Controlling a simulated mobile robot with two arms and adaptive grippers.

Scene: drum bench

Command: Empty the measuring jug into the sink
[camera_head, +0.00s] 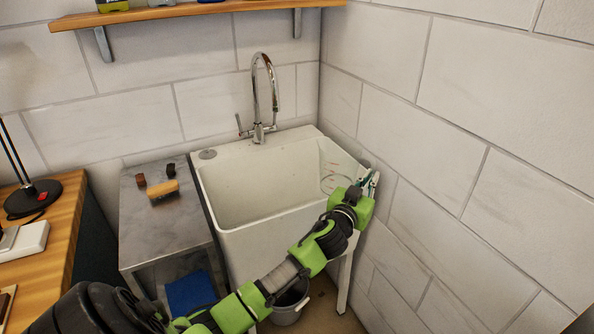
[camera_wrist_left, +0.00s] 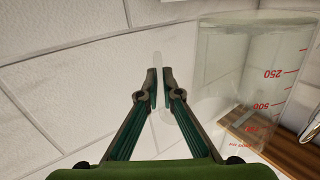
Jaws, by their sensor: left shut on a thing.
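The clear measuring jug (camera_head: 335,183) is over the right part of the white sink (camera_head: 262,246) in the head view. In the left wrist view, the jug (camera_wrist_left: 228,75) has red marks that read upside down, but the wooden shelf is also at the bottom there, so the jug looks roughly upright. My left gripper (camera_head: 370,179) is above the sink's right side, by the wall. In the left wrist view its fingers (camera_wrist_left: 159,88) are shut on the jug's clear handle. I cannot tell how much liquid the jug holds. My right gripper is not in view.
A chrome tap (camera_head: 258,100) stands at the sink's back. A grey side table (camera_head: 190,228) left of the sink holds a yellow-brown brush or sponge (camera_head: 163,190) and small dark items. A bucket (camera_head: 288,304) is below. The tiled wall is close on the right; a shelf (camera_head: 200,9) hangs above.

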